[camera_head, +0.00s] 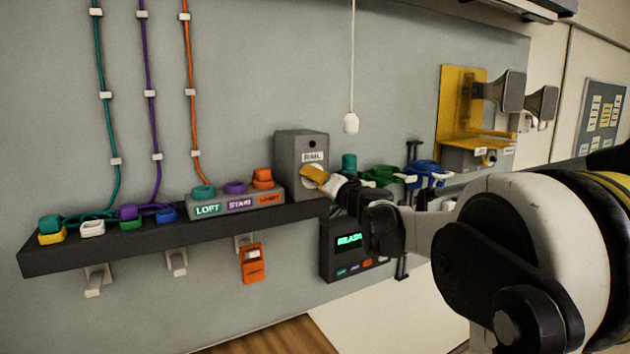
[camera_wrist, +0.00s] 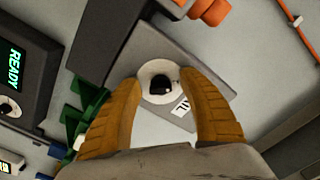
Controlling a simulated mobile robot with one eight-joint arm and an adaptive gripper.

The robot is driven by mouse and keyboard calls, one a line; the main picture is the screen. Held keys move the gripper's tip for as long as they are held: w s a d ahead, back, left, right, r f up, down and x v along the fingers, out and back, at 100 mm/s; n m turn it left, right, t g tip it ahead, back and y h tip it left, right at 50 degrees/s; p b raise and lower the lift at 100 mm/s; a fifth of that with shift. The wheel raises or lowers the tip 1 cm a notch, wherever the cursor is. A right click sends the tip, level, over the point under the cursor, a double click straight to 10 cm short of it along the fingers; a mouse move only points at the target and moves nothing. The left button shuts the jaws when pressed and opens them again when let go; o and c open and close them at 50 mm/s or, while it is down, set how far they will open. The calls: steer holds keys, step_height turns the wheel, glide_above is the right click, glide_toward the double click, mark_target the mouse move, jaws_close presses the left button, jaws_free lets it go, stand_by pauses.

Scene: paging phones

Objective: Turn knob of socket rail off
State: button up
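The grey rail box (camera_head: 300,150), labelled "RAIL", stands on the dark shelf. Its front bears a round white knob (camera_wrist: 147,72) with a dark centre; in the head view most of the knob is behind my gripper. My gripper (camera_head: 312,176) is right in front of the knob, with its orange-brown fingers toward it. In the wrist view my gripper (camera_wrist: 160,80) has its fingers spread, one on each side of the knob. I cannot tell whether they touch it. The box looks tilted in the wrist view, and part of its label shows beside the right finger.
Left of the box is a grey block (camera_head: 238,203) with teal, purple and orange plugs. A dark unit with a green "READY" display (camera_head: 350,240) hangs below the shelf (camera_head: 60,258). Green and blue coiled items (camera_head: 380,174) stand right of the box. A white pull cord (camera_head: 351,123) hangs above.

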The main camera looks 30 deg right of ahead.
steer(key=shift+s, duration=0.15)
steer(key=s, duration=1.1)
steer(key=shift+s+d, duration=0.2)
steer(key=shift+s, duration=0.2)
steer(key=s+a+f+n+g+y+b, duration=0.1)
steer(key=s+a+f+n+g+b, duration=0.1)
steer(key=s+a+f+b, duration=0.45)
steer(key=s+a+f+n+g+y+b, duration=0.1)
steer(key=a+f+n+g+b, duration=0.15)
steer(key=a+f, duration=0.65)
steer(key=s+a+f+n+g+y+b, duration=0.15)
steer(key=s+a+f+b, duration=0.3)
steer(key=f, duration=0.55)
steer(key=s+a+f+n+g+h+b, duration=0.1)
steer(key=s+f+b, duration=0.5)
steer(key=f, duration=0.6)
steer(key=s+f+n+g+h+b, duration=0.1)
steer(key=s+f+g+h+b, duration=0.2)
steer(key=s+f+b, duration=0.3)
steer(key=s+f+g, duration=0.1)
steer(key=s+f, duration=0.2)
steer(key=f, duration=0.3)
steer(key=shift+s+a, duration=0.25)
steer(key=shift+a, duration=0.1)
